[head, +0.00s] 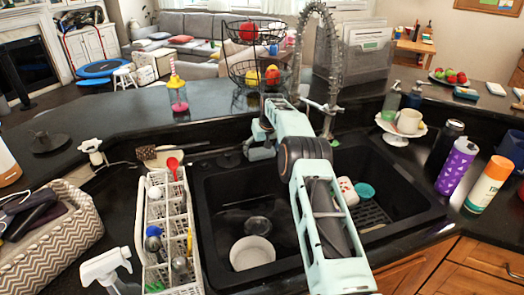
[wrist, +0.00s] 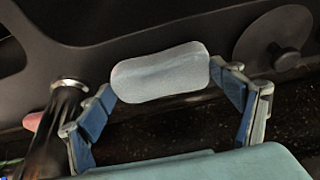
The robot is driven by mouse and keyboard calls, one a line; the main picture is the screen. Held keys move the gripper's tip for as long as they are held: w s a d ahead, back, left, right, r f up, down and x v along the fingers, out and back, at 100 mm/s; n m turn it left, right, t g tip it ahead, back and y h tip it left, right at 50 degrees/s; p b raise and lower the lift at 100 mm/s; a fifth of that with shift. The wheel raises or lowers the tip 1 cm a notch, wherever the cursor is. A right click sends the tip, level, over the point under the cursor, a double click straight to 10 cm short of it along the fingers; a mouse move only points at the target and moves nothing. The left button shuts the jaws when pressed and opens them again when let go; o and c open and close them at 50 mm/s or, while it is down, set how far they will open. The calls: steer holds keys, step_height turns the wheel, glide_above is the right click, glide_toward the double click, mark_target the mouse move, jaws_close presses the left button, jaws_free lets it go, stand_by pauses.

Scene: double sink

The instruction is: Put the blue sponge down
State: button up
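The sponge (wrist: 160,75), a pale blue-grey rounded block, sits between the two blue-padded fingertips in the wrist view. My gripper (wrist: 166,86) appears shut on it, with one finger at each end. In the head view my gripper (head: 257,141) is over the back rim of the black double sink (head: 215,182), left of the faucet (head: 328,110). The sponge cannot be made out in the head view. Whether it touches the surface beneath it cannot be told.
A metal cylinder (wrist: 60,125) stands close to the left finger, and a dark round stopper-like piece (wrist: 272,55) lies to the right. A white dish rack (head: 165,225) stands left of the sink. A white bowl (head: 252,252) is in the left basin. Bottles (head: 456,167) stand at right.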

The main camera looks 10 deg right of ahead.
steer(key=o, duration=0.3)
steer(key=shift+o, duration=0.2)
steer(key=shift+r, duration=0.25)
steer(key=b+v, duration=0.2)
steer(key=v, duration=1)
